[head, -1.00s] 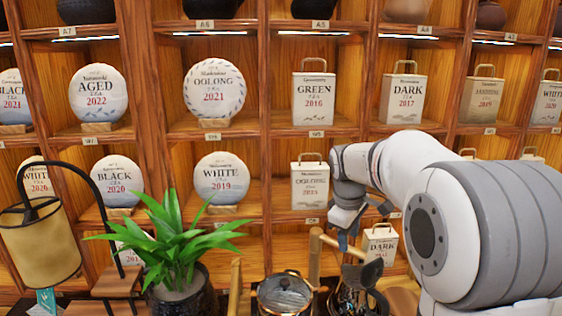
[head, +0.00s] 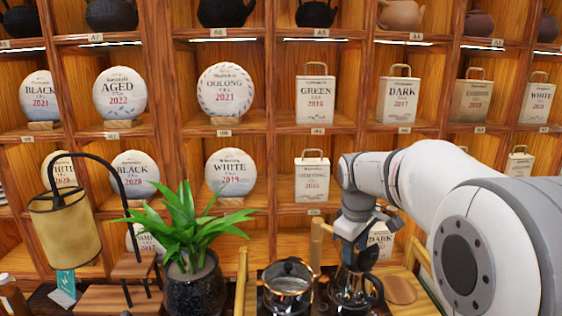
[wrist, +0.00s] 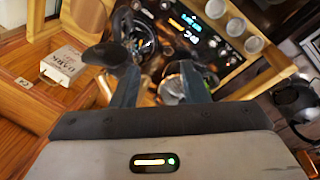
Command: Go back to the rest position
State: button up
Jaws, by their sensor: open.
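My gripper (head: 357,268) hangs pointing down in front of the lower shelves, above the tea table; it also shows in the wrist view (wrist: 148,75). Its two fingers are apart, with nothing held between them. In the head view it overlaps a glass pot (head: 356,292) with a dark handle. A DARK tea box (head: 380,241) stands in a low compartment behind the gripper, partly hidden by it; in the wrist view the box (wrist: 63,65) is at the left, apart from the fingers.
A potted plant (head: 192,285), a hanging lamp (head: 65,235) and a lidded pot (head: 288,280) stand in front of the shelves. Several round cakes and boxes fill the compartments. Small cups (wrist: 236,27) show in the wrist view. A dark pot (wrist: 297,100) is at its right.

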jog(key=s+a+f+m, duration=0.1)
jog(key=s+m, duration=0.3)
jog(key=s, duration=0.7)
jog(key=s+a+f+m+t+y, duration=0.1)
jog(key=s+f+m, duration=0.2)
jog(key=s, duration=0.8)
jog(key=shift+s+m, duration=0.4)
jog(key=shift+m, duration=0.5)
